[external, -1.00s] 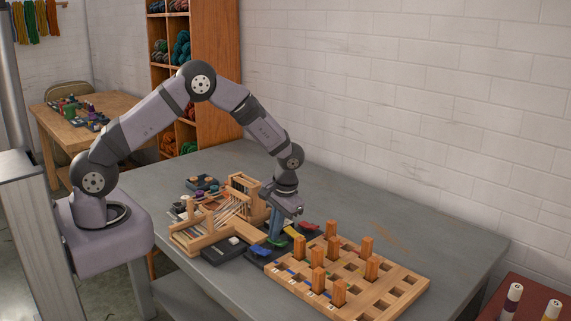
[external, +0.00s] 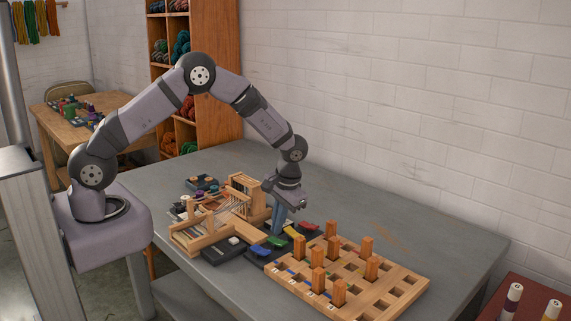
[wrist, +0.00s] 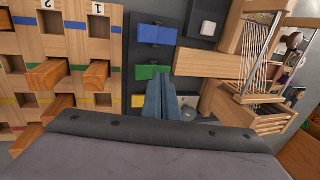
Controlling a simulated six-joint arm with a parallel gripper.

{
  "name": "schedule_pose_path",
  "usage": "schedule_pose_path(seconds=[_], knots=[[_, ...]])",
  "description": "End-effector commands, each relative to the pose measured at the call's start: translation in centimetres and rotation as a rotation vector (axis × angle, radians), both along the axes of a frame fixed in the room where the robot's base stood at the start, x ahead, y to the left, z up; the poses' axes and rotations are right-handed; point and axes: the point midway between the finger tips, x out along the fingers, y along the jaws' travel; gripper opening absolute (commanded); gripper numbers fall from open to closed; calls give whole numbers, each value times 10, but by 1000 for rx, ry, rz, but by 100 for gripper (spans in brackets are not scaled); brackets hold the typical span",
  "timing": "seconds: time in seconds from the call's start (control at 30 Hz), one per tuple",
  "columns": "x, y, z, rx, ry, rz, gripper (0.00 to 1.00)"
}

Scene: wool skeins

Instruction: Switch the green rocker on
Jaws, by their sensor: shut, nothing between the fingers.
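The green rocker (wrist: 146,73) sits on a dark switch panel between a blue rocker (wrist: 155,33) and a yellow rocker (wrist: 138,101). The green rocker also shows in the external view (external: 277,241). Which side of it is pressed down, I cannot tell. My gripper (external: 279,228) is shut and empty, pointing down over the panel. In the wrist view, my gripper (wrist: 160,82) has its fingertips by the near right part of the green rocker and covers some of the panel. The external view suggests a small gap above the panel; contact is not clear.
A wooden pegboard (external: 395,296) with upright orange pegs stands right beside the panel. A small wooden loom (external: 205,229) and a dark box with a white switch (external: 225,250) stand on the left. A red rocker (external: 310,226) lies beyond the yellow one. The table's far right is clear.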

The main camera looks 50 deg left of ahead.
Motion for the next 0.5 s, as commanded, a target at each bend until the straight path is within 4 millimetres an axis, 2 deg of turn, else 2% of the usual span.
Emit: schedule_pose_path(seconds=[0.03,0.1,0.17,0.5], knots=[[0,0,14,0,-1,0,0],[0,0,26,0,0,0,0],[2,-1,29,-2,-6,-1,0],[1,0,91,-1,-4,-1,0]])
